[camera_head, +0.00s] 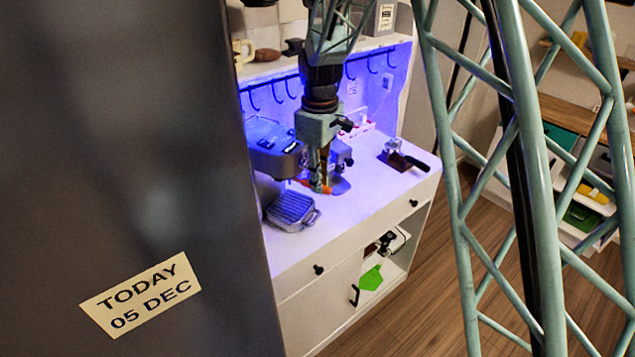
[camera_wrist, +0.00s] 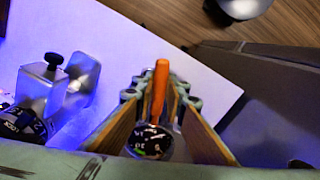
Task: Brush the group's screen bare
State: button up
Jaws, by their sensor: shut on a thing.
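The espresso machine (camera_head: 277,152) stands on the white cabinet top against the blue-lit back panel. My gripper (camera_head: 320,183) points down just right of the machine's front. In the wrist view my gripper (camera_wrist: 158,88) is shut on a slim orange handle (camera_wrist: 159,82), which looks like the brush. Small orange parts also show by the fingertips in the head view. The brush's bristles cannot be made out. The group's screen is not visible in either view. A round dark dial with markings (camera_wrist: 151,142) lies below the handle in the wrist view.
A grey ridged tray (camera_head: 292,208) sits at the cabinet's front left. A portafilter (camera_head: 396,155) with a dark handle lies at the right. Hooks line the back panel, under a shelf. The cabinet top (camera_head: 355,208) is clear in front of my gripper.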

jog(key=shift+d, duration=0.35)
jog(key=shift+w, duration=0.2)
jog(key=shift+w, duration=0.45)
dwell(0.5)
jog(key=shift+a, duration=0.1)
jog(key=shift+w+a, duration=0.1)
jog(key=shift+a, duration=0.45)
dwell(0.5)
